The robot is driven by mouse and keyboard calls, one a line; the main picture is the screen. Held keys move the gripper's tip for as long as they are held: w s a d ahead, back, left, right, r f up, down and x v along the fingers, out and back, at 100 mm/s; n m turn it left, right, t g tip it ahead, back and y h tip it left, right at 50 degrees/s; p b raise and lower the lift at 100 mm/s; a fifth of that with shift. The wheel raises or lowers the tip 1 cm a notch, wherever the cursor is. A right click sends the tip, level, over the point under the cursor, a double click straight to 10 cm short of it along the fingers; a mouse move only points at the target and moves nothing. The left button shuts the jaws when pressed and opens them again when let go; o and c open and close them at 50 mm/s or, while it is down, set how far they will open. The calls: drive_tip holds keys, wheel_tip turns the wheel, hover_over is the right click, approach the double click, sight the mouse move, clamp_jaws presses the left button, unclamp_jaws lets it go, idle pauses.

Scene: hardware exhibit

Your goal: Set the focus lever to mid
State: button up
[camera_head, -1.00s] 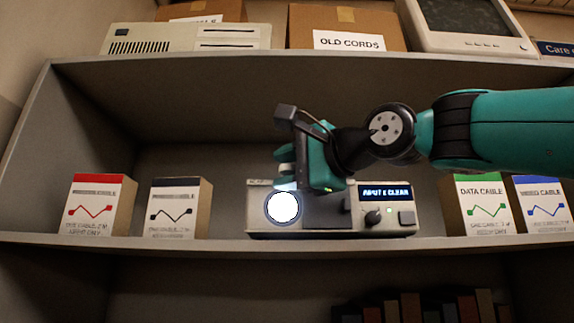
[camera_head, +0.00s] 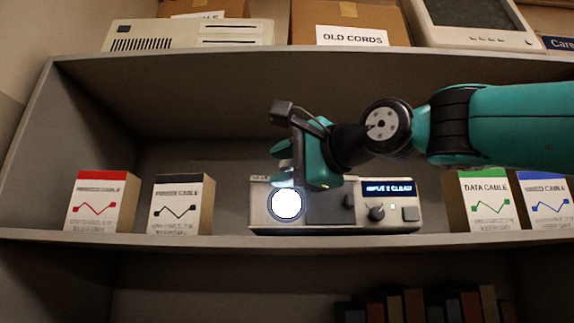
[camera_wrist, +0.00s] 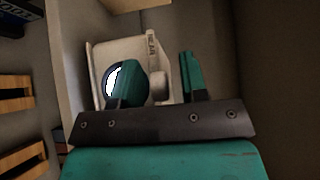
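A pale box-shaped device with a bright round lens (camera_head: 289,203) stands on the middle shelf. Its casing (camera_head: 262,220) also shows in the wrist view (camera_wrist: 102,52). My gripper (camera_head: 284,165) is at the device's upper left, just above the lens, and partly covers the top. In the wrist view my gripper (camera_wrist: 158,80) has its two teal fingers well apart. A rounded grey part (camera_wrist: 158,89), possibly the focus lever, shows between them; I cannot tell whether a finger touches it. The lever's setting cannot be read.
The device has a lit display (camera_head: 388,188), a dark knob (camera_head: 376,213) and a small green light. Cable boxes stand left (camera_head: 97,203) and right (camera_head: 488,203) on the shelf (camera_head: 230,241). An upper shelf (camera_head: 200,68) lies above my arm.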

drive_tip(key=shift+d, duration=0.2)
drive_tip(key=shift+s+d+b, duration=0.25)
drive_tip(key=shift+d+b, duration=0.05)
drive_tip(key=b+v, duration=0.3)
drive_tip(key=v, duration=1.3)
drive_tip(key=shift+s, duration=0.3)
drive_tip(key=shift+d, duration=0.1)
drive_tip(key=w+a+f+n+g+h, duration=0.1)
drive_tip(key=w+f+n+g+h, duration=0.15)
drive_tip(key=f, duration=0.95)
drive_tip(key=w+f+n+g+h, duration=0.2)
drive_tip(key=f+n, duration=0.1)
drive_tip(key=f, duration=1)
drive_tip(key=s+f+n+g+h, duration=0.1)
drive_tip(key=s+f+n+g, duration=0.1)
drive_tip(key=s+f, duration=0.3)
drive_tip(key=s+d+f+n+g+h, duration=0.1)
drive_tip(key=s+f+n, duration=0.4)
drive_tip(key=f, duration=0.6)
drive_tip(key=s+d+f+n+g+h, duration=0.1)
drive_tip(key=s+f+n+g+h, duration=0.1)
drive_tip(key=f, duration=0.6)
drive_tip(key=s+n+g, duration=0.1)
drive_tip(key=s+g, duration=0.1)
drive_tip(key=s, duration=0.1)
drive_tip(key=shift+f+g, duration=0.25)
drive_tip(key=shift+g, duration=0.1)
